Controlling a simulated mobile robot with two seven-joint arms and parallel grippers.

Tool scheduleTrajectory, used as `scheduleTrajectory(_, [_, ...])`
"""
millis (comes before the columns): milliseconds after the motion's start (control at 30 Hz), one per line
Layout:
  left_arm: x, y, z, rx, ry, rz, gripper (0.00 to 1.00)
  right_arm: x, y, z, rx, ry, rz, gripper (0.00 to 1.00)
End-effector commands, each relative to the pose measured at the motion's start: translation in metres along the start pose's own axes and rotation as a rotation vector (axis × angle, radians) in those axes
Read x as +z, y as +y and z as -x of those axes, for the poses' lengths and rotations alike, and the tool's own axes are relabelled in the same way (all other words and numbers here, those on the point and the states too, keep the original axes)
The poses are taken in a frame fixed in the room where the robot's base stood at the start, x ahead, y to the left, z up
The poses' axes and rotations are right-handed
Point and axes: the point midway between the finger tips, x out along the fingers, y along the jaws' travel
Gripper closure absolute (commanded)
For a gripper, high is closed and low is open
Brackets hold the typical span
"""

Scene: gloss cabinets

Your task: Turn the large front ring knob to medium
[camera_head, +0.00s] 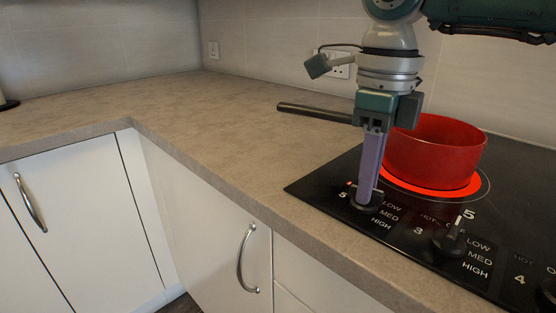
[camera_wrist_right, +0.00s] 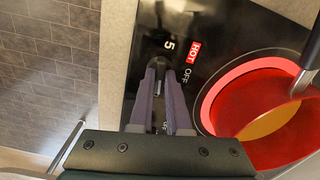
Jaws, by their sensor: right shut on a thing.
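The black knob (camera_head: 371,206) at the left front of the cooktop has OFF, LOW, MED and HIGH labels around its dial. My right gripper (camera_head: 367,196) reaches straight down, its purple fingers shut on this knob. In the right wrist view the fingers (camera_wrist_right: 161,76) close around the knob, with HOT and OFF showing beside them. The fingers hide most of the knob, so I cannot tell its setting. A red HOT mark is lit. The ring (camera_head: 461,190) under the red pot glows red. My left gripper is not in view.
A red pot (camera_head: 436,155) stands on the glowing ring, close behind my right gripper. Its dark handle (camera_head: 313,113) reaches left over the counter. A second knob (camera_head: 450,238) is to the right on the black cooktop (camera_head: 318,185). The counter (camera_head: 200,110) at left is clear.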

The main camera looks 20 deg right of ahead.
Motion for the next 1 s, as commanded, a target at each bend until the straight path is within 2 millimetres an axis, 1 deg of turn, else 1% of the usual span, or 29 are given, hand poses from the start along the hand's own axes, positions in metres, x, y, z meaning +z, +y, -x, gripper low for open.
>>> scheduleTrajectory(333, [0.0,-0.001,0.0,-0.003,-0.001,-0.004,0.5,0.001,0.001,0.002,0.003,-0.003,0.001,1.0])
scheduleTrajectory(367, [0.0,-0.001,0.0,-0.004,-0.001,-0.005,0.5,0.001,0.001,0.002,0.003,-0.003,0.001,0.82])
scheduleTrajectory(600, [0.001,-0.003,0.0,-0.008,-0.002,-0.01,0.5,0.001,0.001,0.001,0.001,-0.002,0.001,0.55])
scheduleTrajectory(867, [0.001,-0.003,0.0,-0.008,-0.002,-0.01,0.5,0.0,0.0,0.002,0.001,-0.001,0.0,0.55])
scheduleTrajectory(967, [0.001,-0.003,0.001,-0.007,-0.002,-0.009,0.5,0.001,0.0,0.011,0.0,-0.004,0.0,0.55])
scheduleTrajectory(1000, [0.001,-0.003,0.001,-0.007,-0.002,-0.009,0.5,0.001,0.0,0.017,0.0,-0.004,-0.001,0.55])
